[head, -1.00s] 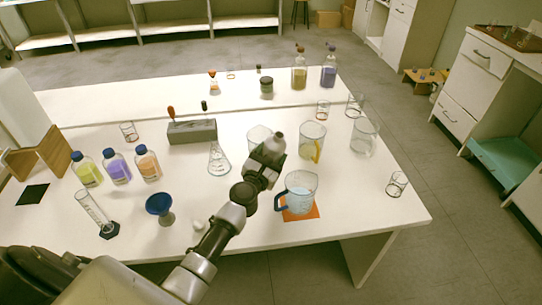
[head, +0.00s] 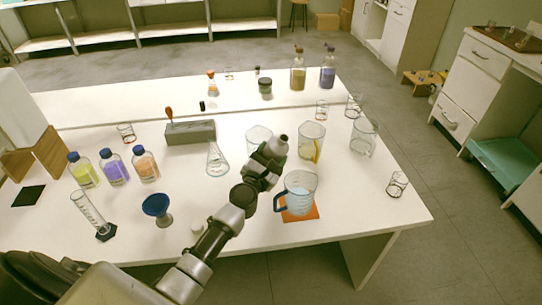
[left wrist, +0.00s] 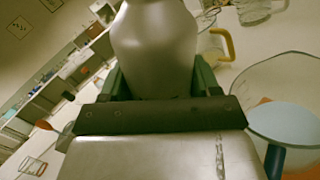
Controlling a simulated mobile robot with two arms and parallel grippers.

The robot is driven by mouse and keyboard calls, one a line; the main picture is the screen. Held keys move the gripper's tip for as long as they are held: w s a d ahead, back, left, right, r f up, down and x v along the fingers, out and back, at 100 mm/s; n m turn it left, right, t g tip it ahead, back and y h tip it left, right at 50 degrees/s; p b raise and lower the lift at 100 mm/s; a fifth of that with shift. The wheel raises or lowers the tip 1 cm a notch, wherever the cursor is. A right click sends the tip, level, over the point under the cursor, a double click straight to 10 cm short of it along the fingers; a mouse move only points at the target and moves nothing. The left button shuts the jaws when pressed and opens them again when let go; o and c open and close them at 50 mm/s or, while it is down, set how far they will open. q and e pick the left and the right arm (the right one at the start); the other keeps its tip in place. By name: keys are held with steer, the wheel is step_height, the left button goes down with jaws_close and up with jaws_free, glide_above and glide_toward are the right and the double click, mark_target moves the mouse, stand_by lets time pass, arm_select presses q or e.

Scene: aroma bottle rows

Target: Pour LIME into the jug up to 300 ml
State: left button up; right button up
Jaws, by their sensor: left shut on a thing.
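My left gripper (head: 262,172) is shut on a grey metal bottle (head: 277,147) above the table, left of the jug and a little behind it. In the left wrist view the bottle's smooth grey body (left wrist: 153,45) stands between the green fingers; I see no label. The clear jug (head: 299,186) with a dark blue handle stands upright on an orange mat (head: 292,217) and holds pale blue liquid. The jug also shows at the right of the left wrist view (left wrist: 290,80). I cannot read the jug's level marks. My right gripper is out of view.
Yellow-green (head: 82,172), purple (head: 115,168) and orange (head: 146,165) bottles stand at the left. A blue funnel (head: 157,206) and a measuring cylinder (head: 90,210) stand in front. A yellow-handled jug (head: 311,143) and glass beakers (head: 364,136) stand behind the blue-handled jug.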

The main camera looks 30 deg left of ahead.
arm_select(q)
steer(key=shift+d+m+h+b, duration=0.2)
steer(key=shift+m+b, duration=0.25)
steer(key=shift+m, duration=0.25)
steer(key=shift+d+m+h+b, duration=0.1)
steer(key=shift+m+h+b, duration=0.1)
steer(key=shift+m+b, duration=0.35)
steer(key=shift+a+f+m+t+b, duration=0.15)
steer(key=shift+m+b, duration=0.1)
steer(key=shift+m, duration=0.25)
steer(key=shift+a+m+t+b, duration=0.15)
steer(key=shift+m+b, duration=0.1)
steer(key=shift+m, duration=0.2)
steer(key=shift+a+f+m+h+b, duration=0.3)
steer(key=shift+f+m+b, duration=0.1)
steer(key=shift+m+b, duration=0.55)
steer(key=shift+w+a+r+m+h, duration=0.1)
steer(key=shift+a+r+m+h, duration=0.1)
steer(key=shift+r+m, duration=0.3)
steer(key=shift+a+r+m+h, duration=0.1)
steer(key=shift+r+m+h, duration=0.1)
steer(key=shift+m, duration=0.45)
steer(key=shift+f+m+b, duration=0.7)
steer(key=shift+m+b, duration=0.1)
steer(key=shift+b, duration=0.25)
stand_by(0.6)
steer(key=shift+r, duration=0.15)
steer(key=shift+f+h+b, duration=0.3)
steer(key=shift+f+b, duration=0.05)
stand_by(1.5)
